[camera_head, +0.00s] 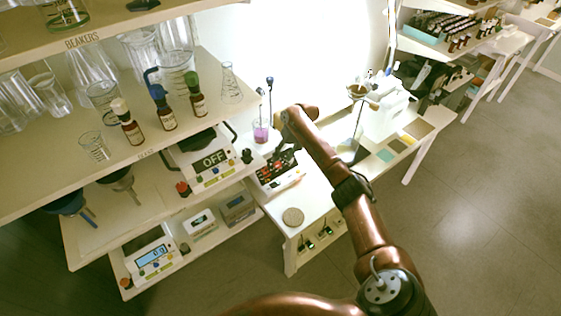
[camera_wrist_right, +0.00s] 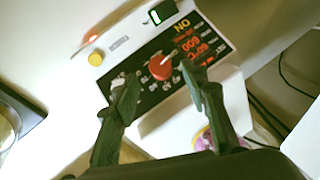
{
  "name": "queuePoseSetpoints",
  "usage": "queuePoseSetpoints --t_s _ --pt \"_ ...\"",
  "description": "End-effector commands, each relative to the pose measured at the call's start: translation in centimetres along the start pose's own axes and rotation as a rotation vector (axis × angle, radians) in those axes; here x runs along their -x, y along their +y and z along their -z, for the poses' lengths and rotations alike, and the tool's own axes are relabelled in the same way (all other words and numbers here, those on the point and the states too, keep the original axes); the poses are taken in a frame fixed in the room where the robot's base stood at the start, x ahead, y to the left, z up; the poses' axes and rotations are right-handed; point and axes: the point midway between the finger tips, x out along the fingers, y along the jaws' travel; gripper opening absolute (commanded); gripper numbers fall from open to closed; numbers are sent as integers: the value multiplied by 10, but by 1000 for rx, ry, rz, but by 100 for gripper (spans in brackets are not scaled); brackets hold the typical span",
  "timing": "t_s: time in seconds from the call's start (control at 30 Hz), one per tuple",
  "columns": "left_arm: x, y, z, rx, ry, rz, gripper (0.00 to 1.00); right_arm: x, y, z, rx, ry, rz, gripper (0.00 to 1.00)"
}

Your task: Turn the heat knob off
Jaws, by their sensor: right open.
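A red knob (camera_wrist_right: 161,67) with a pale pointer mark sits on the black front panel of a white device (camera_wrist_right: 225,70). The panel carries red lit figures and yellow lettering that looks like "ON" (camera_wrist_right: 182,26). In the head view the same device (camera_head: 292,182) stands on the white bench, partly behind my right arm. My right gripper (camera_wrist_right: 160,85) is open, its two dark fingers apart on either side of the knob in the picture. Whether they touch it cannot be told. In the head view the right gripper (camera_head: 279,143) is small above the panel. My left gripper is not in view.
A beaker of purple liquid (camera_head: 261,131) stands just behind the device. Bottles and glassware fill the left shelves.

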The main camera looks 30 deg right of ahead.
Motion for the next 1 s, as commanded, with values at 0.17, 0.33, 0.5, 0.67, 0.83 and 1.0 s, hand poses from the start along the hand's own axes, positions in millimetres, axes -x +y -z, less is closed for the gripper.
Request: queuePoseSetpoints --t_s 0.17,0.33,0.5,0.67,0.83,1.0 --pt "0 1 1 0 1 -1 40 40 0 1 1 4 0 41" --pt "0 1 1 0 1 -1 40 67 1 1 0 2 -1 41" --pt "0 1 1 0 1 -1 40 79 0 0 0 1 -1 41" --pt "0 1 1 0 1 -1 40 82 0 0 0 1 0 41" --pt "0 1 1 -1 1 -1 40 81 0 0 0 1 0 41" --pt "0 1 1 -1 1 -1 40 81 0 0 0 1 0 41"
